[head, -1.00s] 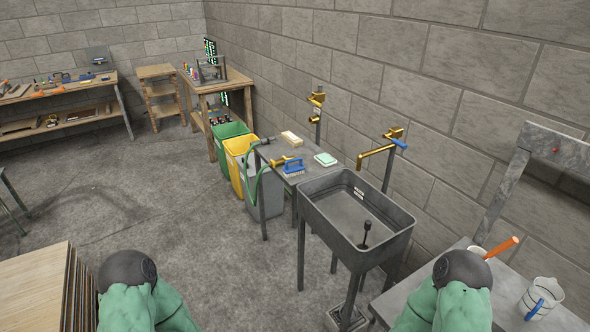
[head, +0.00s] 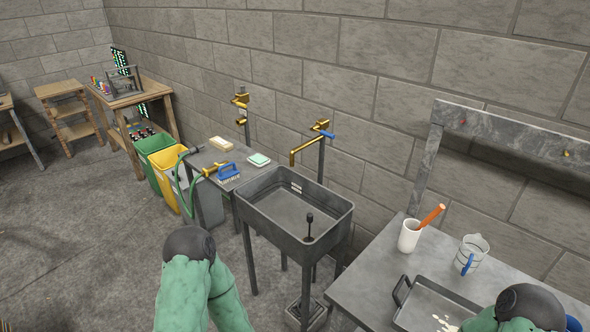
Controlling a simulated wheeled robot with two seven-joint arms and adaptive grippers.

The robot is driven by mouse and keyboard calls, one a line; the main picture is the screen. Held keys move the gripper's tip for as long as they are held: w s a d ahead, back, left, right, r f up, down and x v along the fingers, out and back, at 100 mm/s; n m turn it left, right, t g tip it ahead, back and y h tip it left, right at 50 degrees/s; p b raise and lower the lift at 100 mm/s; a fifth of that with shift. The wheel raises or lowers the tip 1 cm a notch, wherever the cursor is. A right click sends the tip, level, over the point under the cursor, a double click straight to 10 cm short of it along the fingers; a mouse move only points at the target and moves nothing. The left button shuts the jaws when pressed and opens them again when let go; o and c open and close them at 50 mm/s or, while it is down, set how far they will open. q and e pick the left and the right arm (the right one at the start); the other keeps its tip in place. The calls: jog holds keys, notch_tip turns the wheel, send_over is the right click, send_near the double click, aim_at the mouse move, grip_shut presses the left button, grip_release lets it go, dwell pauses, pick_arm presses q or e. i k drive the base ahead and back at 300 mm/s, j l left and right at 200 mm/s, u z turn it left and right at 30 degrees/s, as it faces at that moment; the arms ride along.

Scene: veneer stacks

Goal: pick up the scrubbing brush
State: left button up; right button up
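The scrubbing brush (head: 229,172) has a blue handle and pale bristles. It rests on the small grey table (head: 201,161) left of the sink, beside a yellow hose nozzle. My two arms show at the bottom of the head view as green links with dark rounded joints, the left one below the sink's left side and the right one at the lower right corner. Neither gripper shows. Both arms are well away from the brush.
A grey sink (head: 293,212) on legs stands right of the brush. A sponge (head: 258,159) and a tan block (head: 221,143) share the small table. Green and yellow bins (head: 168,175) stand at its left. A bench with a white cup (head: 409,236), jug (head: 470,254) and tray (head: 437,307) is at right.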

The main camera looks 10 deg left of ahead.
aim_at(226, 176)
jog(key=i+j+z, duration=0.15)
jog(key=j+z, duration=0.75)
jog(key=j, duration=0.15)
jog(key=j+z, duration=0.45)
jog(key=j, duration=0.15)
jog(key=k+j+z, duration=0.1)
jog(key=j+z, duration=0.35)
jog(key=j, duration=0.15)
